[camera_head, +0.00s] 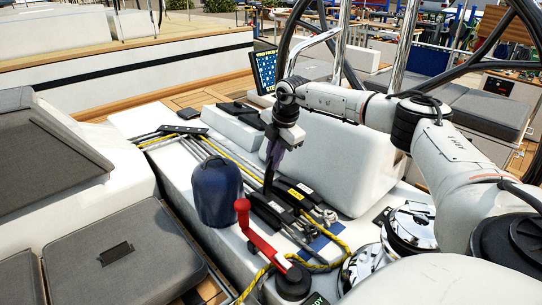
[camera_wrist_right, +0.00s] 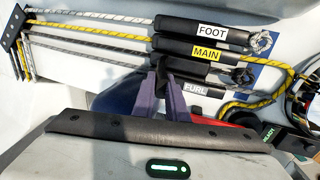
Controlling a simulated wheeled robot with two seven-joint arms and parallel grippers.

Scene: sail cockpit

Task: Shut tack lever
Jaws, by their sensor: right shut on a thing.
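A row of black clutch levers sits on the white cockpit console. In the right wrist view the labels FOOT (camera_wrist_right: 211,36), MAIN (camera_wrist_right: 205,54) and FURL (camera_wrist_right: 195,89) show. The lever between MAIN and FURL, which I take as the tack lever (camera_head: 267,182), stands up from the row; its label is hidden. My right gripper (camera_head: 274,156) comes down from above, its purple fingers shut on this lever. In the right wrist view the fingers (camera_wrist_right: 164,96) stand on either side of its dark handle. My left gripper is not in view.
A blue covered winch (camera_head: 217,192) stands left of the levers. A red winch handle (camera_head: 259,240) rises in front. Chrome winches (camera_head: 410,228) stand at the right. Yellow and grey ropes (camera_head: 232,155) run into the clutches. A display (camera_head: 264,70) is behind.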

